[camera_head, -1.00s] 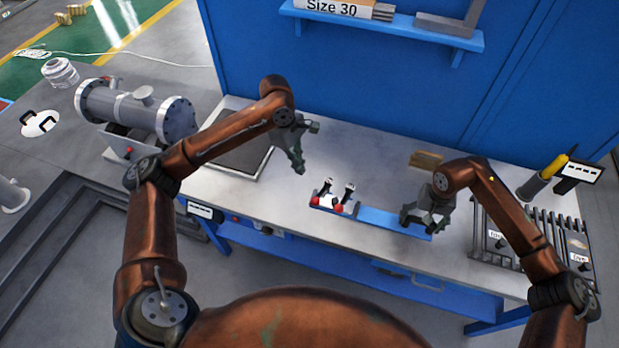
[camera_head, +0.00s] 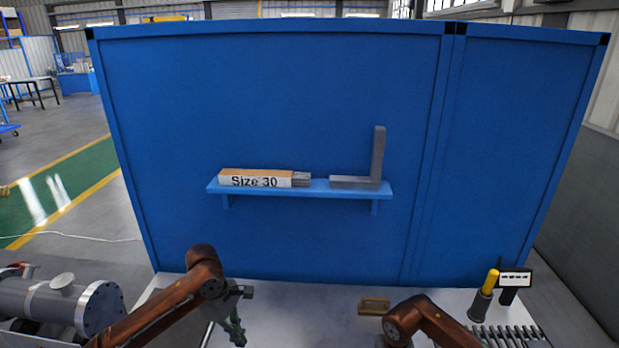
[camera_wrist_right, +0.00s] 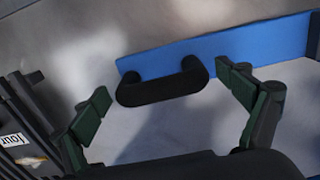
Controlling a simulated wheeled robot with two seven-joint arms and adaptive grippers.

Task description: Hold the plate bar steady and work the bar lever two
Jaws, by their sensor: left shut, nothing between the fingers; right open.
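The blue plate bar (camera_wrist_right: 225,45) shows in the right wrist view, with a black handle (camera_wrist_right: 160,84) near its end. My right gripper (camera_wrist_right: 164,87) is open, with one finger on each side of the handle in the picture. I cannot tell whether the handle is at finger depth. My left gripper (camera_head: 238,338) is shut and empty over the bench at the bottom of the head view. The bar levers and the plate bar are out of the head view now. My right arm shows there, but its gripper is below the edge.
A blue cabinet wall (camera_head: 280,100) stands behind the bench, with a shelf (camera_head: 300,192) holding a "Size 30" box (camera_head: 240,178) and a grey angle piece (camera_head: 376,155). A flanged grey cylinder (camera_head: 45,303) is at left. A wooden block (camera_head: 374,305) and a yellow-handled tool (camera_head: 488,284) are at right.

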